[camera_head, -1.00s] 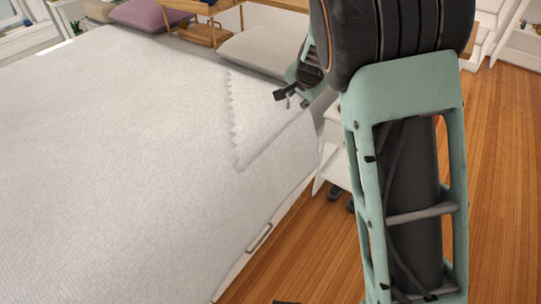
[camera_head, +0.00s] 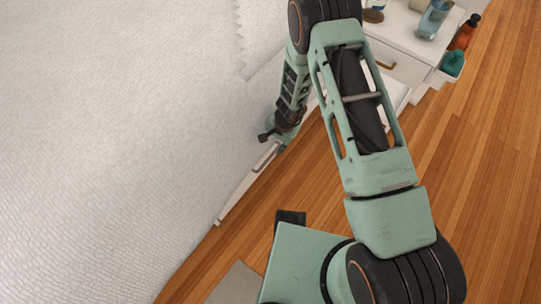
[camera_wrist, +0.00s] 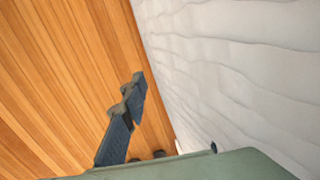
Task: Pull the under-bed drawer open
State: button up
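The bed (camera_head: 120,130) with its white textured cover fills the left of the head view. The under-bed drawer (camera_head: 236,200) shows as a narrow white front below the cover's edge, with a slim handle (camera_head: 266,157) near its upper end. I cannot tell whether the drawer stands slightly out. My gripper (camera_head: 267,136) is low beside the bed, close to the handle; contact is unclear. In the wrist view a dark finger of my gripper (camera_wrist: 127,115) shows against the floor, next to the pale cover. The gap between the fingers cannot be made out.
A white nightstand (camera_head: 405,45) with a drawer stands past the bed's edge, with a glass (camera_head: 433,18) on top. Orange and teal bottles (camera_head: 458,50) are beside it. The wooden floor (camera_head: 490,180) is open on the right.

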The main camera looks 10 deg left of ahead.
aim_at(270, 157)
jog(key=f+b, duration=0.1)
jog(key=f, duration=0.2)
jog(key=a+f+b, duration=0.1)
jog(key=f, duration=0.2)
jog(key=f+b, duration=0.1)
jog(key=f, duration=0.3)
jog(key=shift+w+a, duration=0.3)
jog(key=shift+w, duration=0.1)
jog(key=shift+c, duration=0.5)
grip_shut()
